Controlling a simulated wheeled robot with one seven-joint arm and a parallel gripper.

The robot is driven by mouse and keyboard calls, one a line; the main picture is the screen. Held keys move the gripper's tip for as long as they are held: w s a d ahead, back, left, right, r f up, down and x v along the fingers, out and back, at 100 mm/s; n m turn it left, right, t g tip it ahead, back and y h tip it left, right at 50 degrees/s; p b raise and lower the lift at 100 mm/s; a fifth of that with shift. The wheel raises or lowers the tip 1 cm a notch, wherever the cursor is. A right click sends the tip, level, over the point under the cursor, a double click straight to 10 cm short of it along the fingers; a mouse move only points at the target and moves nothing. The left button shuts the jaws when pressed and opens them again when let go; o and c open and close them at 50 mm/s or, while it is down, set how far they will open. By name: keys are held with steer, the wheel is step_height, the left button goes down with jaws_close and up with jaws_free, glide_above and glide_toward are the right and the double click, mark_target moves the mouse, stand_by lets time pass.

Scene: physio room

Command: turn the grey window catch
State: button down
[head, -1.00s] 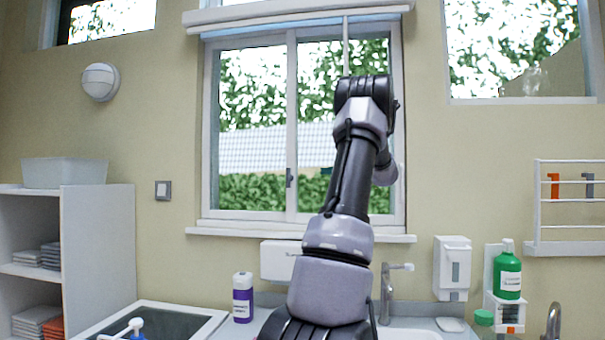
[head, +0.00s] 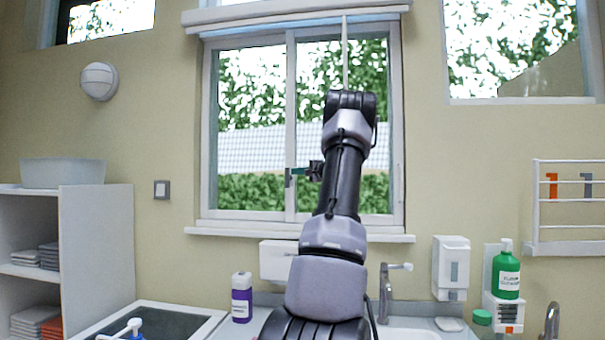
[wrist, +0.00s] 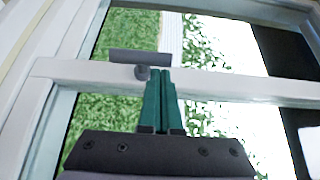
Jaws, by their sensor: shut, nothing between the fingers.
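The grey window catch (head: 288,179) is on the middle upright of the sliding window, and in the head view it looks roughly upright. In the wrist view the catch (wrist: 138,56) is a dark grey bar with a round pivot below it, lying across the white window upright. My gripper (head: 293,171) points left at the catch from the right side. In the wrist view its green fingers (wrist: 158,73) are together with nothing between them. Their tips are right beside the pivot and just under the bar. I cannot tell whether they touch it.
The window sill (head: 300,232) runs below the catch. A thin rod (head: 345,55) hangs from the blind above my arm.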

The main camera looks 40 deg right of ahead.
steer(key=shift+w+a+r+n+g, duration=0.2)
steer(key=shift+r+n+g, duration=0.2)
steer(key=shift+g, duration=0.2)
stand_by(0.6)
steer(key=w+a+n+g+h, duration=0.4)
steer(key=w+n+g+h, duration=0.1)
steer(key=g, duration=0.5)
steer(key=shift+r+h, duration=0.4)
steer(key=shift+h, duration=0.1)
stand_by(0.4)
steer(key=shift+a, duration=0.15)
stand_by(0.5)
steer(key=v, duration=1)
steer(key=shift+r, duration=0.4)
steer(key=shift+a, duration=0.1)
